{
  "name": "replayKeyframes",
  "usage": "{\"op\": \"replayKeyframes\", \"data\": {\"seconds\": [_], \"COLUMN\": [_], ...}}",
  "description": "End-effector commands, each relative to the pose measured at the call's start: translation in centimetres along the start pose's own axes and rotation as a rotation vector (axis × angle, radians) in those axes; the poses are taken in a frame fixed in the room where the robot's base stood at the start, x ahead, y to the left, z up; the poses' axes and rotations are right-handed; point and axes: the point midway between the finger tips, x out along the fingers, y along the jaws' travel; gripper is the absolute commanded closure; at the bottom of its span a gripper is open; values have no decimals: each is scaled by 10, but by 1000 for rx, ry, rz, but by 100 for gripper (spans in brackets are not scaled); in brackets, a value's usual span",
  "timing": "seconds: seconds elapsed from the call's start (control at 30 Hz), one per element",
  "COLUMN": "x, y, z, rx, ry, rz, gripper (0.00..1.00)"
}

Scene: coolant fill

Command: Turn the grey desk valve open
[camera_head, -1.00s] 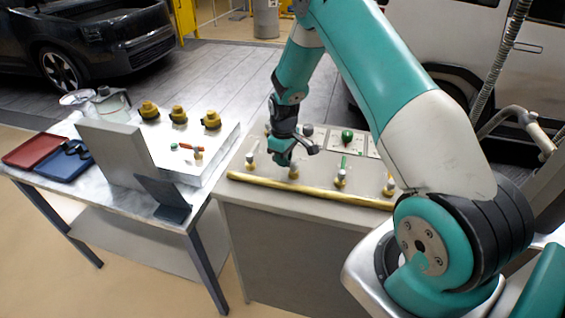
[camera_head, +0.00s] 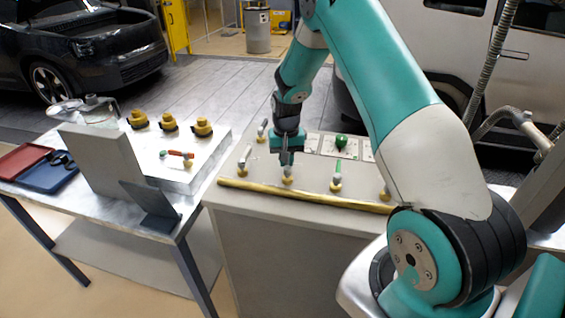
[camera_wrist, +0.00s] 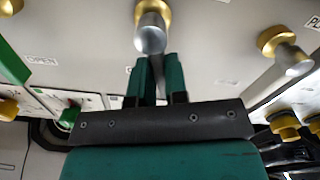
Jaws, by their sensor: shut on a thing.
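The grey desk valve (camera_head: 288,179) stands on the grey desk behind its front rail, with a brass base and a silver-grey cap. In the wrist view its cap and brass collar (camera_wrist: 150,36) lie just beyond the fingertips. My gripper (camera_head: 287,160) is over this valve, pointing down. In the wrist view the two teal fingers (camera_wrist: 158,72) are close together, shut on the valve's handle, which they mostly hide.
A green-handled valve (camera_head: 337,181) stands to the right, and another brass-based valve (camera_head: 241,168) to the left. A brass rail (camera_head: 310,198) runs along the desk's front edge. A side table (camera_head: 95,215) with trays stands at left.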

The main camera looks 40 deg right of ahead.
Motion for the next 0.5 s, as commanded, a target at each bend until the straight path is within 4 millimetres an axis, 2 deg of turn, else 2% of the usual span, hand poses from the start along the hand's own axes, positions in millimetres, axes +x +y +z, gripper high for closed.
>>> {"op": "replayKeyframes", "data": {"seconds": [0.2,0.5], "x": [0,0], "y": [7,12], "z": [0,2], "rx": [171,324], "ry": [1,1], "rz": [1,1], "gripper": [100,100]}}
